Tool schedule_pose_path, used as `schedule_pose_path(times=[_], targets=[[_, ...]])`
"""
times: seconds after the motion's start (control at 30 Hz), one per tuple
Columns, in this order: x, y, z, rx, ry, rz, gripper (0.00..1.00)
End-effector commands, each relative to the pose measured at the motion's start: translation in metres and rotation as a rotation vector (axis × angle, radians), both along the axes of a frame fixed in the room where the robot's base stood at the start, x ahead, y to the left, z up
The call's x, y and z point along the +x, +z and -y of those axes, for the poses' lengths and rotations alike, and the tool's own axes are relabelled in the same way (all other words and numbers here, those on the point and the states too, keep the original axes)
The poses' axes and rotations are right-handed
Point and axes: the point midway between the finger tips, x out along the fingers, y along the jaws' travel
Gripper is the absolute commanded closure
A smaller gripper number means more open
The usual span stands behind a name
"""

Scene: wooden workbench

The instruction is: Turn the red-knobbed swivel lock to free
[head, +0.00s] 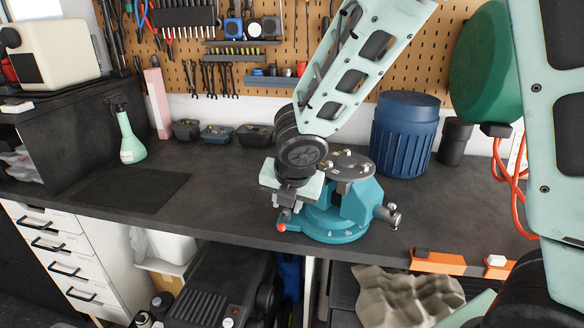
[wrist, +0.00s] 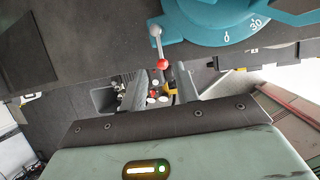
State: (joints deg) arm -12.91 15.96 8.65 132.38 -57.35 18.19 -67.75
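The teal swivel vise (head: 330,220) stands at the front edge of the workbench. The swivel lock is a short grey lever with a red knob (head: 281,228) at the left of its base. In the wrist view the knob (wrist: 163,65) hangs off the teal base (wrist: 215,22), near the 0 mark. My gripper (wrist: 163,82) is open, with a finger on either side of the knob's line and the knob around the fingertips. I cannot tell whether either finger touches it. In the head view my gripper (head: 285,210) is just above and beside the knob, its fingertips partly hidden.
The vise's handle (head: 392,214) sticks out on the right. A blue bin (head: 404,135) stands behind it. A green spray bottle (head: 130,140) and a dark mat (head: 133,190) are at the left. The bench between mat and vise is clear.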

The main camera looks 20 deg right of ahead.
Motion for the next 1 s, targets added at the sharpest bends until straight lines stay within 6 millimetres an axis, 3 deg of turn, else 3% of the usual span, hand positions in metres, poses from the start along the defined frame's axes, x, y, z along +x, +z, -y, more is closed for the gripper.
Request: schedule_pose_path(times=[0.03,0.1,0.4,0.6,1.0], targets=[[-0.005,0.018,0.000,0.001,-0.003,0.002,0.69],[-0.012,0.033,-0.002,0.001,0.000,0.004,0.69],[-0.035,0.080,-0.007,0.000,0.000,0.001,0.69],[-0.041,0.090,-0.008,0.000,0.000,-0.001,0.69],[-0.042,0.090,-0.008,-0.001,0.001,-0.001,0.69]])
